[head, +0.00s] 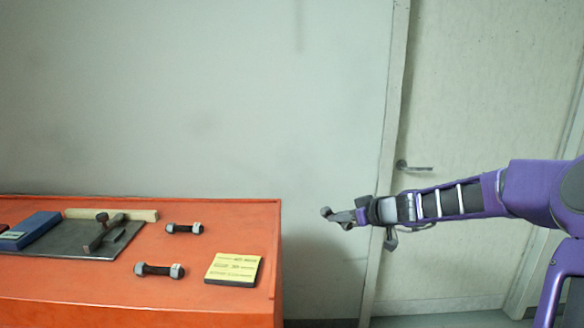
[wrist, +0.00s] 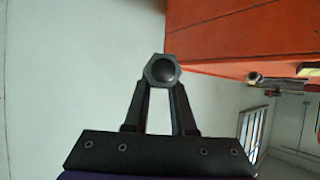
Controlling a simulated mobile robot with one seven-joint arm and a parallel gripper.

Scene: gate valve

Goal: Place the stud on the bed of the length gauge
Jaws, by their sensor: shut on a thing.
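My gripper (head: 346,216) is out at the right in the head view, in the air beyond the bench's right end. It is shut on a stud (head: 327,212), whose dark nut end shows at the fingertips. In the wrist view the stud (wrist: 162,70) is seen end-on, a hexagonal nut with a round end, between the tips of my gripper (wrist: 159,90). The rest of the stud's length is hidden there. I cannot identify the length gauge with certainty in either view.
The orange bench (head: 215,290) carries two studs with nuts (head: 184,229) (head: 160,270), a yellow-labelled block (head: 233,268), a dark plate (head: 60,245) with a hammer-like tool (head: 103,233), a wooden bar (head: 135,214) and a blue box (head: 30,230). A door (head: 470,140) stands behind my arm.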

